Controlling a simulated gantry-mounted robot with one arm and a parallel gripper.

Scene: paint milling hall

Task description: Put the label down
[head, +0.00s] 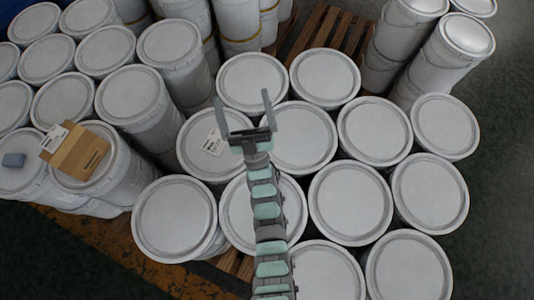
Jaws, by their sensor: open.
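A small white label (213,142) with dark print lies on the lid of a white bucket (190,152) left of centre. My gripper (242,98) is open and empty, with its two fingers pointing away from the camera, above the lids just right of the label. The label looks apart from the fingers. Another white label (55,137) shows by a cardboard box (80,152) on a bucket lid at the left. The height of my gripper above the lids is hard to tell.
White lidded buckets stand close together on wooden pallets (318,32), some in tall stacks (450,50) at the back right. Dark floor (500,200) is free at the right.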

